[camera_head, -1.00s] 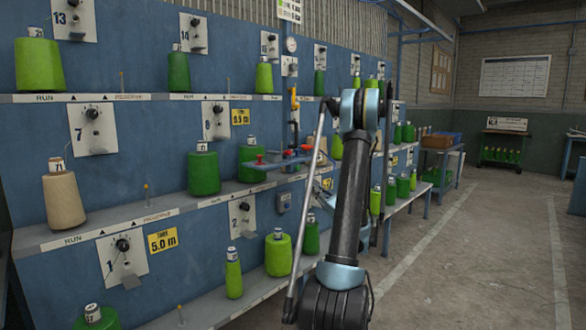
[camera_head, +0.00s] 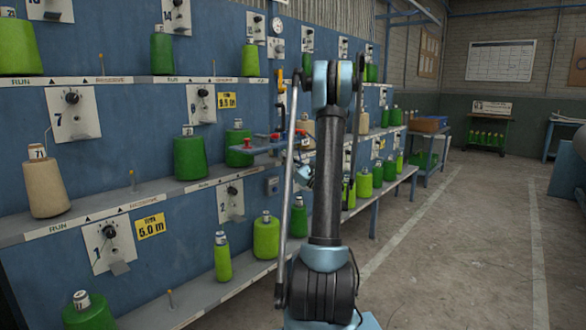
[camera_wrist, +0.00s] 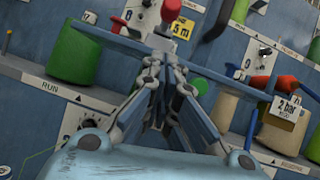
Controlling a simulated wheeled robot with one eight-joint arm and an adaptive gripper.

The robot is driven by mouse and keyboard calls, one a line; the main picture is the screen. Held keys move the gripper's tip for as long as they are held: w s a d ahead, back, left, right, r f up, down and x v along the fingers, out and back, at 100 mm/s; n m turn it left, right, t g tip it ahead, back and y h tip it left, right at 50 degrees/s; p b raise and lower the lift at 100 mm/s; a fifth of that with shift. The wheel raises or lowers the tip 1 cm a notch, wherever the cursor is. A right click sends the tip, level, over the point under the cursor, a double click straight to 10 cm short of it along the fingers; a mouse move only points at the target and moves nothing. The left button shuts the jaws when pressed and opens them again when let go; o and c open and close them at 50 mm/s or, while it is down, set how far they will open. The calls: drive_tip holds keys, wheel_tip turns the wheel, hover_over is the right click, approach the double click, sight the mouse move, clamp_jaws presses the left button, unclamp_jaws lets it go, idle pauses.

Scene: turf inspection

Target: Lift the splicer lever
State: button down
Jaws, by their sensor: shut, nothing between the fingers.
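The splicer is a blue bar with red-tipped parts (camera_head: 255,149) in front of the rack, partly hidden behind my arm. In the wrist view its blue bar (camera_wrist: 225,78) runs across behind my fingers. A red knob (camera_wrist: 172,9) stands on it just beyond my fingertips, and a smaller red part (camera_wrist: 118,23) shows to the left. I cannot tell for sure which red part is the lever. My gripper (camera_wrist: 164,48) is shut and empty, with its fingertips close to the bar below the red knob. I cannot tell whether they touch. The arm mostly hides the gripper in the head view.
The blue rack (camera_head: 130,112) holds several green cones and a beige cone (camera_head: 48,186) on its shelves. A "2 bar" tag (camera_wrist: 287,108) hangs right of my fingers. The floor aisle (camera_head: 440,245) on the right is clear.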

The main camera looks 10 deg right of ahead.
drive_tip(key=shift+w+a+r, duration=0.2)
drive_tip(key=shift+a+r, duration=0.1)
drive_tip(key=shift+r, duration=0.45)
drive_tip(key=shift+w+a+r, duration=0.25)
drive_tip(key=shift+a+r, duration=0.05)
drive_tip(key=shift+r, duration=0.4)
drive_tip(key=shift+w+a+r, duration=0.2)
drive_tip(key=shift+a+r, duration=0.1)
drive_tip(key=shift+r, duration=0.45)
drive_tip(key=shift+d, duration=0.15)
